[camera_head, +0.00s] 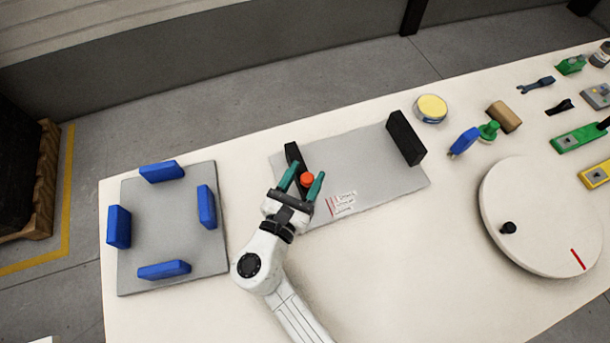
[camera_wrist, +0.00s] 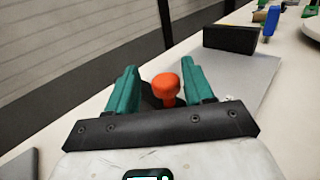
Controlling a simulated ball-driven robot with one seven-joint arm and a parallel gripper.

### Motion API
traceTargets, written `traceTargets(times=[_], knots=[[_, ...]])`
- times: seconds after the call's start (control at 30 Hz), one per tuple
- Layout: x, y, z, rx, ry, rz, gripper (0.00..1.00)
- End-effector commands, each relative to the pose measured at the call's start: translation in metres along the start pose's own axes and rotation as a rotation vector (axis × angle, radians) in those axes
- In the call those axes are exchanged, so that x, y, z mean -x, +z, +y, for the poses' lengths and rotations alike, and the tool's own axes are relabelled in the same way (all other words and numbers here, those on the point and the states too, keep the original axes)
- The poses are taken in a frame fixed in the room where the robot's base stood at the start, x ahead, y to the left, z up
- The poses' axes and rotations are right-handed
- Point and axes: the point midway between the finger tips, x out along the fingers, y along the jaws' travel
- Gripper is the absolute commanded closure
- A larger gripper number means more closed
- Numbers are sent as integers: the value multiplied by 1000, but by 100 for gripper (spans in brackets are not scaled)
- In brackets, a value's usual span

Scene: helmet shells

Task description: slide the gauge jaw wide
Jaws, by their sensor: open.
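The gauge is a grey plate (camera_head: 365,165) on the table with two upright black jaws. One black jaw (camera_head: 292,156) stands at its left end, partly hidden by my gripper, and carries an orange-red knob (camera_head: 306,180). The other black jaw (camera_head: 405,138) stands at the right end and also shows in the wrist view (camera_wrist: 229,38). My gripper (camera_head: 302,178) is open, with its teal fingers on either side of the knob. In the wrist view the knob (camera_wrist: 166,88) sits between the fingers, closer to the right one. I cannot tell whether either finger touches it.
A grey plate with several blue blocks (camera_head: 118,227) lies to the left. A white turntable (camera_head: 540,220) with a black knob is at the right. A yellow-topped tin (camera_head: 431,108) stands just beyond the right jaw. Tools lie at the far right.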

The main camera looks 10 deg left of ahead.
Motion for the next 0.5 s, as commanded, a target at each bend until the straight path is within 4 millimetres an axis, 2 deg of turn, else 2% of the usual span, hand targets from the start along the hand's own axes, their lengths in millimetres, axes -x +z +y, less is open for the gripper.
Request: traceTargets(times=[0.13,0.23,0.5], knots=[[2,-1,-1,0,-1,1,48],[12,-1,0,-1,1,1,48],[62,-2,0,-1,3,1,48]])
